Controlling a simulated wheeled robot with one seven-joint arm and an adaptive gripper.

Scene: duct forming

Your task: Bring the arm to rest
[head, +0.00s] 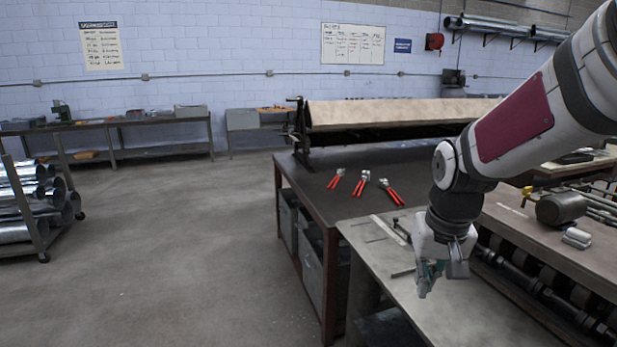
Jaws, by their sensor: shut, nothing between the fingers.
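My arm (515,120) reaches in from the right, white and grey with a dark red panel. It bends at the elbow and its lower part hangs down. My gripper (427,282) points downward above the grey bench (450,305) at the front. It is shut and I see nothing held in it. Its fingers are partly hidden by its own body. No contact with the bench is clear.
Several red-handled snips (363,184) lie on the dark table (322,195) behind, before a long sheet-metal brake (395,112). A roller machine (545,280) with a metal cylinder (560,207) stands right. A rack of ducts (35,205) is left. The floor (170,250) between is clear.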

